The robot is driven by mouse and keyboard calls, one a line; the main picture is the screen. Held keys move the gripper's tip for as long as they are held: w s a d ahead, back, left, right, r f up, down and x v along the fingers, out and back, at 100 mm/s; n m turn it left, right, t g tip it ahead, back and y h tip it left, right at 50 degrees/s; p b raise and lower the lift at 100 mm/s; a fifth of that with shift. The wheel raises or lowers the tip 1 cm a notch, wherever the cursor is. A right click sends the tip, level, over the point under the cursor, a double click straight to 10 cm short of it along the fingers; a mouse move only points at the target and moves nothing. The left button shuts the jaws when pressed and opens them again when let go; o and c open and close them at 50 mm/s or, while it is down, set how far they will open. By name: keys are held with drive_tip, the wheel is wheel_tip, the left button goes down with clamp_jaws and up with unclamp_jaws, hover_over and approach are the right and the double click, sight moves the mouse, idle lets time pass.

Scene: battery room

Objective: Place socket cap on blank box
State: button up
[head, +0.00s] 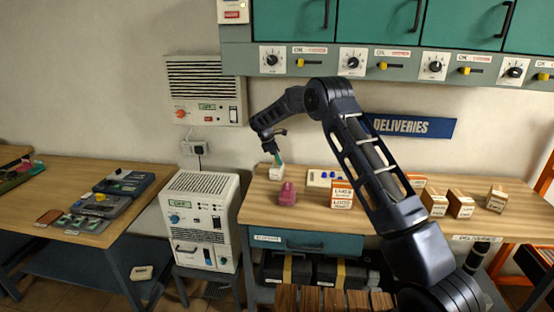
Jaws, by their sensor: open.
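My gripper (274,148) is at the end of the arm, pointing down above the back left of the wooden workbench (330,218). It is open. A narrow teal piece (280,158) shows just under it; I cannot tell if it is part of the gripper or a separate thing. Directly below stands a small pale box (276,172) with no clear label, perhaps the blank box. I cannot tell if the teal piece touches it. A pink, stepped piece (287,194) sits in front of the pale box, apart from it. I cannot tell for sure which piece is the socket cap.
A lettered box (341,195) and a pale button panel (325,178) stand right of the pink piece. Several small cartons (461,204) stand farther right, partly behind my arm. A white instrument cabinet (203,215) is left of the bench. Teal cupboards (370,22) hang above.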

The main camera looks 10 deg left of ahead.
drive_tip(key=shift+r, duration=0.15)
drive_tip(key=v, duration=1.2)
